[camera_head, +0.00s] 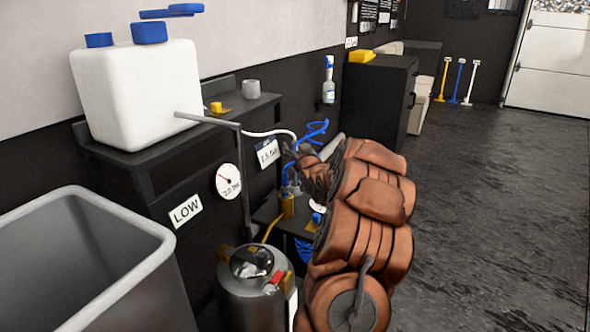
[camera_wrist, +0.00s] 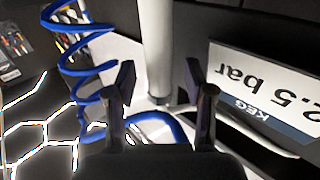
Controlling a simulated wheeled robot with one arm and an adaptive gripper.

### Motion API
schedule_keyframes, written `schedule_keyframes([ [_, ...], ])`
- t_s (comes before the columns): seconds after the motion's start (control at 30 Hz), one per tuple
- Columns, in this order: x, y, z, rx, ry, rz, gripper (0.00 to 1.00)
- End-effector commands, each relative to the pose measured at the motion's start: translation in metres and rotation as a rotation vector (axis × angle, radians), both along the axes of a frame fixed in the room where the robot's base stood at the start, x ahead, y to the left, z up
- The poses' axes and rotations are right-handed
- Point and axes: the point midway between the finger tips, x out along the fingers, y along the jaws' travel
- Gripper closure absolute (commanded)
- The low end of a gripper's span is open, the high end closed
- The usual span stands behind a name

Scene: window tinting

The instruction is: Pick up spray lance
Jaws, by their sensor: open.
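My gripper (camera_head: 297,152) is at the wall, beside the dark shelf unit and near a blue coiled hose. In the wrist view its two dark fingers (camera_wrist: 159,82) stand apart with nothing gripped. A pale grey tube (camera_wrist: 157,40), perhaps the spray lance, runs upright between and beyond the fingertips. I cannot tell how far beyond them it is. A light tube (camera_head: 333,147) also shows just behind my gripper in the head view, partly hidden by my arm. The blue coiled hose (camera_wrist: 75,50) hangs left of the fingers and loops below them.
A "2.5 bar KEG" sign (camera_wrist: 262,85) is close on the right of the fingers. A metal keg (camera_head: 252,290), grey bin (camera_head: 60,250) and white tank (camera_head: 135,90) stand left. A black cabinet (camera_head: 380,95) stands behind. The floor on the right (camera_head: 490,200) is clear.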

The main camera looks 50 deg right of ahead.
Motion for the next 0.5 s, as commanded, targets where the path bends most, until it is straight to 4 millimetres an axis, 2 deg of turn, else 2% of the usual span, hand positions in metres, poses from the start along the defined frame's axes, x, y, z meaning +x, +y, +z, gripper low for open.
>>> schedule_keyframes([
  [0.1, -0.0002, 0.0, 0.0001, 0.0, 0.0, 0.0, 0.49],
  [0.5, -0.0004, 0.0, -0.0001, 0.0, 0.0, 0.0, 0.9],
])
